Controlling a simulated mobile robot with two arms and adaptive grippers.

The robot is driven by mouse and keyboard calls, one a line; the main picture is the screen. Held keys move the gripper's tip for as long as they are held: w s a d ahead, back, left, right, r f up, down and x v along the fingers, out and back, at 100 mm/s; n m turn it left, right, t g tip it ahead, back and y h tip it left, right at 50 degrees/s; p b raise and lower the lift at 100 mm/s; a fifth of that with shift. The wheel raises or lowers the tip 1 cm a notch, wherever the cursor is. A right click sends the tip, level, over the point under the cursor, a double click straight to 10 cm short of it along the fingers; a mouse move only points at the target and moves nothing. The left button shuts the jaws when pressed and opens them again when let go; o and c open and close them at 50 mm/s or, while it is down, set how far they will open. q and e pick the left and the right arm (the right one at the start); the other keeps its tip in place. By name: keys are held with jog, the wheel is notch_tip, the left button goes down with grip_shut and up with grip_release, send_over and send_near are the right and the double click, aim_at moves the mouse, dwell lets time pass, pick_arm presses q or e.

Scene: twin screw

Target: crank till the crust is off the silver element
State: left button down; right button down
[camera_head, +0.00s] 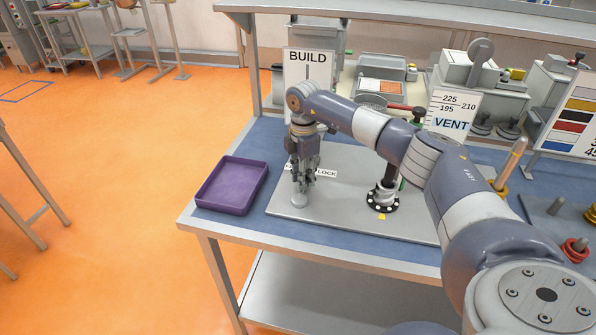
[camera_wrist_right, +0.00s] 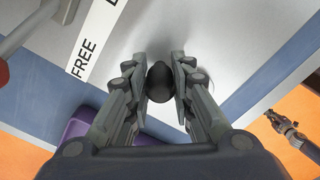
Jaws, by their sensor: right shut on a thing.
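My right gripper (camera_head: 303,178) points down over the grey plate (camera_head: 345,211), beside the purple tray. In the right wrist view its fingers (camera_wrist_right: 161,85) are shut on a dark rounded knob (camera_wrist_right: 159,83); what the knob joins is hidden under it. A metal fitting with a black bolted flange (camera_head: 383,203) stands on the plate to the right, partly behind my arm. I cannot make out a crust. A gripper-like grey part, probably my left gripper (camera_wrist_right: 283,127), shows over the floor in the wrist view.
The empty purple tray (camera_head: 228,206) stands at the table's left edge. A label reading FREE (camera_wrist_right: 85,52) lies beside the gripper. A red-handled bar (camera_head: 398,106) and signs BUILD (camera_head: 309,58) and VENT (camera_head: 451,122) stand behind. Upright pegs occupy the right side.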

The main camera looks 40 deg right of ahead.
jog(key=shift+s+d+r+m+p, duration=0.1)
jog(key=shift+s+d+m+p, duration=0.2)
jog(key=shift+m, duration=0.4)
jog(key=shift+s+d+r+m+p, duration=0.1)
jog(key=shift+d+m+p, duration=0.25)
jog(key=shift+m, duration=0.35)
jog(key=c, duration=1.6)
grip_release()
jog(key=shift+o, duration=1.2)
jog(key=shift+f, duration=0.15)
jog(key=shift+s, duration=0.1)
notch_tip(320, 180, up, 12)
